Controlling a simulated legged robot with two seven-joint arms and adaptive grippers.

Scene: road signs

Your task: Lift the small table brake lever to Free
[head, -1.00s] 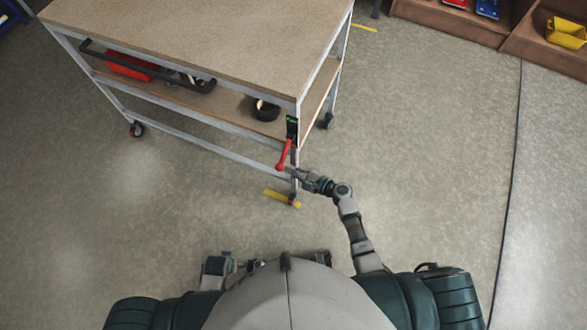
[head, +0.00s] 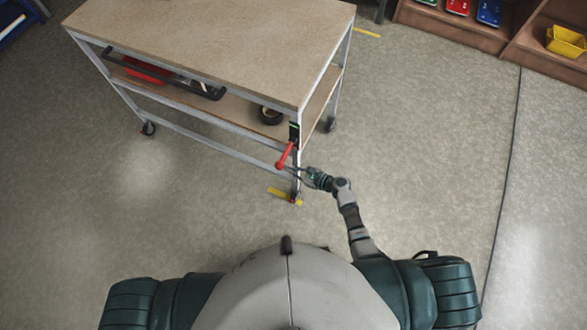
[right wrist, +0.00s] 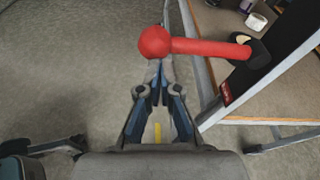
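The small table (head: 215,45) stands upper left in the head view. Its red brake lever (head: 285,155) sits at the near right corner post, its knob pointing down and toward me. A dark plate with a green mark (head: 294,131) is just above it. My right gripper (head: 303,174) is just below and right of the lever. In the right wrist view the lever (right wrist: 205,46) crosses just beyond the fingertips (right wrist: 161,72), which look together and empty. I cannot tell whether they touch the lever. My left gripper is out of view.
The table's lower shelf holds a red item (head: 145,72) and a dark roll (head: 270,115). Shelving (head: 480,35) with coloured bins stands at the top right. A dark cable (head: 508,170) runs along the floor at right. Floor around the table is otherwise clear.

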